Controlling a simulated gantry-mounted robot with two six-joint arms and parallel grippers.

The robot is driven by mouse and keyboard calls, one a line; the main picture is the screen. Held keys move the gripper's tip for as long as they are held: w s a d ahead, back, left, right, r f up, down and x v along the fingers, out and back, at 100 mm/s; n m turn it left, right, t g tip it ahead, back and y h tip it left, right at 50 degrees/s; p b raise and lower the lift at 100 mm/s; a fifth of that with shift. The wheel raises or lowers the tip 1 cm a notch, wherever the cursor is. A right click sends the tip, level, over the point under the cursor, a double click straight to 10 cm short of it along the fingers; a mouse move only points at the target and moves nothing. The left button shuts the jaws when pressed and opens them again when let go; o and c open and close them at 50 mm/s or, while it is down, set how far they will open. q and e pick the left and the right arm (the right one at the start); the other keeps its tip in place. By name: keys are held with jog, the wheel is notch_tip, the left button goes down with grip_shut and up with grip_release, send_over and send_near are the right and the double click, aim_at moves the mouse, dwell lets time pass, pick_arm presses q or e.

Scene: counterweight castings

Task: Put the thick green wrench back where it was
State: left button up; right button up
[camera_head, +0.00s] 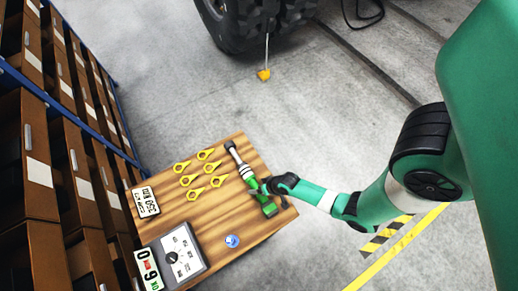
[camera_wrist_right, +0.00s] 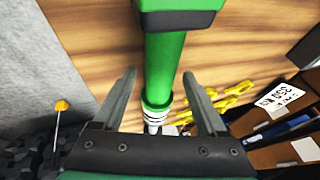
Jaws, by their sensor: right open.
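The thick green wrench (camera_head: 265,205) lies on the wooden table near its right edge. It has a green body and a silver and black end (camera_head: 235,154) that points up and left. My right gripper (camera_head: 264,187) is at the middle of the wrench, with the arm reaching in from the right. In the right wrist view my open gripper (camera_wrist_right: 158,76) has one finger on each side of the green shaft (camera_wrist_right: 163,70). I cannot tell how deep the shaft sits between the fingers. My left gripper is in neither view.
Several yellow wrenches (camera_head: 194,194) lie left of the green wrench on the table (camera_head: 218,218). A white torque plate (camera_head: 145,202), a dial box (camera_head: 172,257) and a small blue round object (camera_head: 232,241) are also there. Brown shelf bins (camera_head: 38,165) line the left side.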

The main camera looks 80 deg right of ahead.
jog(key=p+v, duration=0.3)
jog(key=v, duration=0.9)
